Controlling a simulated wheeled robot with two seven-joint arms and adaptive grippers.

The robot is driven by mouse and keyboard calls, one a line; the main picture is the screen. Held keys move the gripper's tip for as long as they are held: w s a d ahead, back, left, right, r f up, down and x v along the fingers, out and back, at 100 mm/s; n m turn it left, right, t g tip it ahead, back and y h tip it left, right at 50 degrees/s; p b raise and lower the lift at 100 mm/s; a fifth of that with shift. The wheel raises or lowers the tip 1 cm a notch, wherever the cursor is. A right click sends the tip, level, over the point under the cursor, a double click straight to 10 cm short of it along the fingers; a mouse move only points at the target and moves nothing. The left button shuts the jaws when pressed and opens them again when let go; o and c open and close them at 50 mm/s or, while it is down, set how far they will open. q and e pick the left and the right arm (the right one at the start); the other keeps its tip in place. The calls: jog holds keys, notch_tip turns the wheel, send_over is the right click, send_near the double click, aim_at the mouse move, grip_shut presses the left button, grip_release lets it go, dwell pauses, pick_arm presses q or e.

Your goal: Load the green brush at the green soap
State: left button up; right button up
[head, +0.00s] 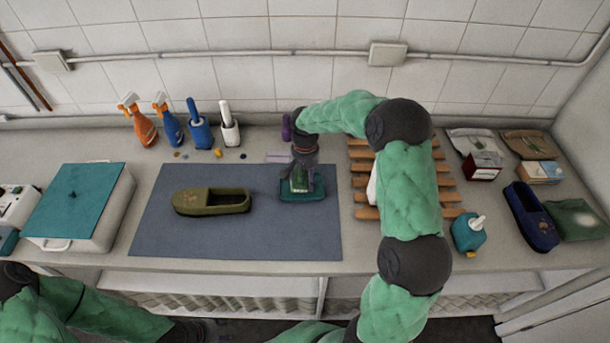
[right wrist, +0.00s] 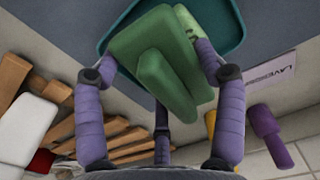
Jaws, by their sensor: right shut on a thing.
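The green brush (right wrist: 150,65), a green block with a raised grip, is between the purple fingers of my right gripper (right wrist: 160,82) in the right wrist view. In the head view my right gripper (head: 301,180) points down over a teal dish (head: 316,195) on the blue-grey mat. The dish also shows behind the brush in the right wrist view (right wrist: 226,40). A paler green piece, perhaps the green soap (right wrist: 186,20), shows partly behind the brush, over the dish. Contact between brush and soap is hidden. My left gripper (head: 195,331) is dark and partly cut off at the bottom edge.
An olive shoe (head: 212,201) lies on the mat (head: 250,240), left of the dish. A wooden slatted rack (head: 360,168) stands to the right, partly behind my right arm. Spray bottles (head: 141,121) and upright brushes (head: 229,127) stand along the back. The mat's front is clear.

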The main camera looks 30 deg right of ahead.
aim_at(305, 175)
jog(key=shift+r+p, duration=2.05)
jog(key=shift+r, duration=1.45)
jog(key=shift+f, duration=0.1)
